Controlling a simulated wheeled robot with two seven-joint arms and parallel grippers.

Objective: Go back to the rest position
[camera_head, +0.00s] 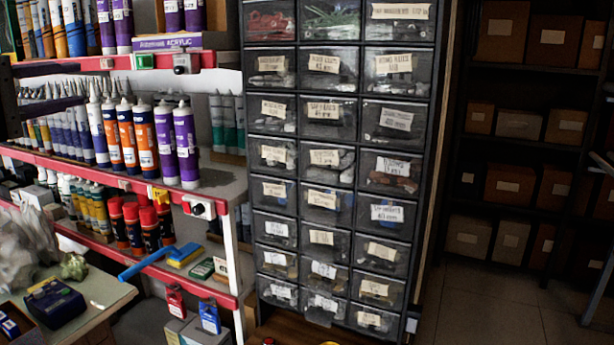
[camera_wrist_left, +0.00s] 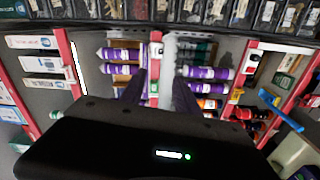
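My left gripper (camera_head: 75,88) comes in at the left edge of the head view, in front of the shelves of tubes. Its two dark fingers also show in the left wrist view (camera_wrist_left: 160,80), apart, with nothing held between them. They point toward the shelf, where purple tubes (camera_wrist_left: 208,72) show beyond the fingertips. I cannot tell the exact distance to them. My right gripper is in neither view.
A red-edged shelf unit (camera_head: 110,178) with several tubes and bottles stands at the left. A drawer cabinet (camera_head: 245,125) stands in the middle. A table (camera_head: 105,290) is at lower left. A dark rack of boxes (camera_head: 515,125) stands at the right; floor (camera_head: 490,305) before it looks clear.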

